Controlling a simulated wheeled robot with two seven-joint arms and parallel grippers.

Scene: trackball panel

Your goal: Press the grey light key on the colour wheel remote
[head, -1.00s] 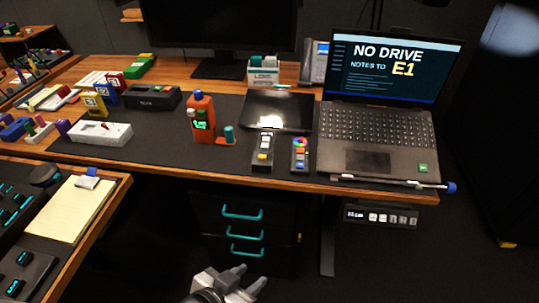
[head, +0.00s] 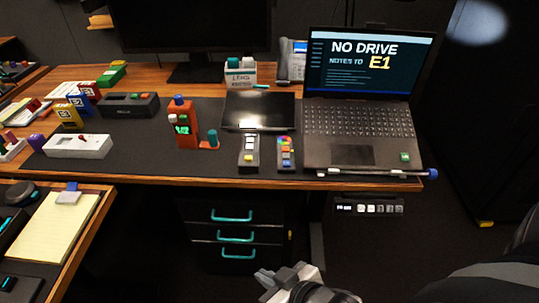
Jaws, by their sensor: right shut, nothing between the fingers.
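The colour wheel remote (head: 286,154) is a dark slim handset lying on the black desk mat, left of the laptop. A small multicoloured wheel sits at its far end, with small coloured keys below it. Its grey light key is too small to tell apart. My right gripper (head: 265,280) is at the bottom of the head view, shut and empty. It is in front of the desk, low and well apart from the remote. My left gripper is not in view.
Another dark remote (head: 248,152) with pale and yellow keys lies just left. The laptop (head: 362,125) stands close on the right, with a pen-like stick (head: 375,173) along its front. An orange device (head: 183,125) stands further left. Teal-handled drawers (head: 235,236) are under the desk.

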